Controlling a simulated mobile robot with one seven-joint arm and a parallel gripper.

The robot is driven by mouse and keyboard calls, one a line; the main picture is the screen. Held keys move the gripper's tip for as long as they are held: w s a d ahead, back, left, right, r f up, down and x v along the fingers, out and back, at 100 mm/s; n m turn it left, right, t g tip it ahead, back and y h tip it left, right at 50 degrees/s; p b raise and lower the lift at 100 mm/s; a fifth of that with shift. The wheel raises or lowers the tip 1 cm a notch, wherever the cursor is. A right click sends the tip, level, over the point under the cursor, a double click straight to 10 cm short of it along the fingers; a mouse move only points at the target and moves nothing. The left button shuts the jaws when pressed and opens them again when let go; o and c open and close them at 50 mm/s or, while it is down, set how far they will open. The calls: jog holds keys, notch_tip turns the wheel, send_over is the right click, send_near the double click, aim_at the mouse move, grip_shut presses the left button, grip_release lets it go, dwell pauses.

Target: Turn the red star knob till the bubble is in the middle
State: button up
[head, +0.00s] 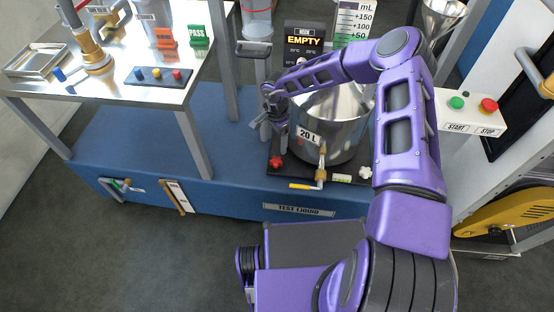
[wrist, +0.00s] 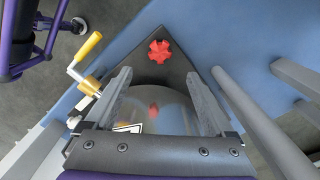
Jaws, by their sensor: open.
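The red star knob (head: 276,162) sits at the front left corner of the dark base plate under a steel pot (head: 335,130) labelled 20 L. In the wrist view the red star knob (wrist: 160,51) lies ahead of the fingertips, roughly centred between them. My gripper (head: 273,124) is above and behind the knob, beside the pot's left side. In the wrist view my gripper (wrist: 158,74) is open, empty and apart from the knob. A small pale part (head: 342,178) lies on the plate's front edge. I cannot make out a bubble in either view.
A brass tap with a yellow handle (head: 302,186) sticks out at the pot's front; the yellow handle (wrist: 88,46) also shows in the wrist view. A grey table leg (head: 194,145) stands to the left. The blue bench top (head: 130,140) left of the plate is clear.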

aim_at(276, 160)
notch_tip(276, 160, down, 11)
jog(key=shift+r+b, duration=0.1)
jog(key=shift+b, duration=0.75)
jog(key=c, duration=1.4)
